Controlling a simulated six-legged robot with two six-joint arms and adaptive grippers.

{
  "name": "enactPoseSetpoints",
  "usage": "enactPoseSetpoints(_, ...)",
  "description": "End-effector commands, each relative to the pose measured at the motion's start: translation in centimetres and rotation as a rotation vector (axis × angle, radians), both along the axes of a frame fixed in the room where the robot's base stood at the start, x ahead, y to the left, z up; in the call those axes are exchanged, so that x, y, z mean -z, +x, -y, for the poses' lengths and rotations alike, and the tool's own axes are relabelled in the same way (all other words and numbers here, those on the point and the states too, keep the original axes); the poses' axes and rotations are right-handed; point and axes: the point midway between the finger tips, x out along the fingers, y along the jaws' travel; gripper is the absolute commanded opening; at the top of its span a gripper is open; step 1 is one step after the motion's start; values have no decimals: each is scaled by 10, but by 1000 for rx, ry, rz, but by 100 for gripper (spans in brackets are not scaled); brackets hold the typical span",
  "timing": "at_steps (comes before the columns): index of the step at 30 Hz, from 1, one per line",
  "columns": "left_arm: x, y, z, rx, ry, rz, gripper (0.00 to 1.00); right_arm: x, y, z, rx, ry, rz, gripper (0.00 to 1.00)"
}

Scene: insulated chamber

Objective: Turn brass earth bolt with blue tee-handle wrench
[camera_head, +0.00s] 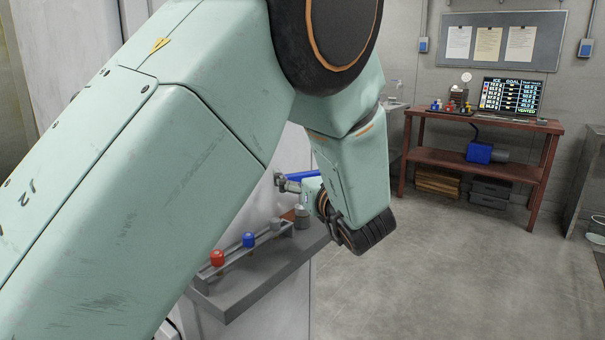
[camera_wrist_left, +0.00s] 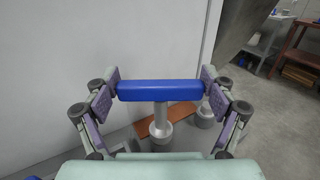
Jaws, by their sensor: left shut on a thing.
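The blue tee-handle wrench shows in the left wrist view as a blue crossbar (camera_wrist_left: 158,91) on a grey shaft that runs down into a round grey socket end (camera_wrist_left: 161,129). My left gripper (camera_wrist_left: 159,88) is shut on the crossbar, one finger pad at each end. In the head view a piece of the blue bar (camera_head: 301,175) shows behind my left forearm, above the grey shelf. I cannot make out the brass earth bolt. Whether the socket sits on anything is also unclear. My right gripper is not in view.
The grey wall shelf (camera_head: 232,297) holds a rack with a red-topped piece (camera_head: 217,258), a blue-topped piece (camera_head: 248,240) and grey pieces. A flat brown strip (camera_wrist_left: 180,121) lies by the socket. A pale wall stands close by. The wooden bench (camera_head: 478,168) is far off across open floor.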

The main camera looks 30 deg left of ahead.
Motion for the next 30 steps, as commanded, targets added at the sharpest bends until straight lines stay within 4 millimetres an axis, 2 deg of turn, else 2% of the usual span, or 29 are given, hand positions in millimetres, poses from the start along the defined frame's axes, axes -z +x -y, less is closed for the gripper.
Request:
enactPoseSetpoints(5, -1, 0, 0, 0, 0, 1, 48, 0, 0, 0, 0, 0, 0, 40)
enactPoseSetpoints(6, -1, 0, 0, 0, 0, 1, 87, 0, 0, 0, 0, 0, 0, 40)
enactPoseSetpoints(11, -1, 0, 0, 0, 0, 1, 100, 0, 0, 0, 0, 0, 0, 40)
enactPoseSetpoints(23, -4, 0, 0, 0, -1, 1, 100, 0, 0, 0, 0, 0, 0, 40)
enactPoseSetpoints(26, -17, 0, 0, 0, -1, 4, 100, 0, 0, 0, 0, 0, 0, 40)
enactPoseSetpoints(30, -44, 0, 0, 0, -1, 7, 100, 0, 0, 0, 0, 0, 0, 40)
